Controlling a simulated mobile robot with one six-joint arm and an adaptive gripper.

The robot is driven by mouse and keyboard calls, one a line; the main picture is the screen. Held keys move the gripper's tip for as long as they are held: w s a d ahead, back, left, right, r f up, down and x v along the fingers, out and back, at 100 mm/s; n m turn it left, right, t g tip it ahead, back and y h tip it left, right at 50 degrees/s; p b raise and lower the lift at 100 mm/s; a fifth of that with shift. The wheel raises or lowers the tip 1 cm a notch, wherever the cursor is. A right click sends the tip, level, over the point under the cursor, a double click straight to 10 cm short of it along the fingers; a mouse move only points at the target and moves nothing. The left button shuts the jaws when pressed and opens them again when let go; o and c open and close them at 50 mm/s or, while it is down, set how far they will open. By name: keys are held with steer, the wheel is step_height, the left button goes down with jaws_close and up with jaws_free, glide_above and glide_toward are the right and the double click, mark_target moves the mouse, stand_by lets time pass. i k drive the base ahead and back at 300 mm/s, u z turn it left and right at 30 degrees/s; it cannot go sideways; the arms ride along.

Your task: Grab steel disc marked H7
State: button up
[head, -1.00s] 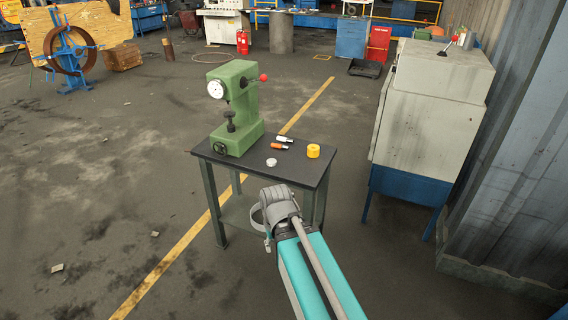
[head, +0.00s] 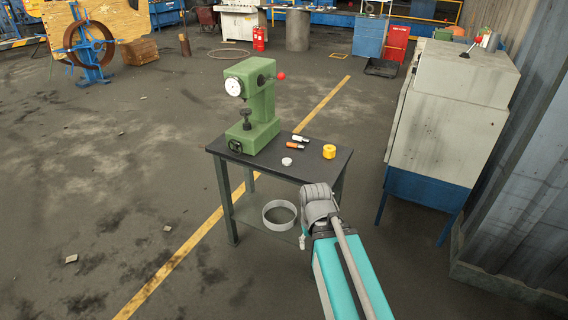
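A small silver-grey disc (head: 287,161) lies flat on the dark top of a small workbench (head: 318,172). It is too small here to read any H7 marking. The disc lies in front of a green bench press (head: 257,110) and left of a yellow ring-like part (head: 329,151). My arm reaches up from the bottom of the head view and ends in a grey joint at the bench's front right. I cannot make out my gripper's fingers. Nothing visible touches the disc.
Two small marker-like items, one orange (head: 296,146) and one white (head: 300,138), lie behind the disc. A tall grey cabinet (head: 440,125) stands to the right. The floor left of the bench is open.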

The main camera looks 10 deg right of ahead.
mark_target(286, 162)
steer(key=z, duration=0.05)
steer(key=i, duration=1)
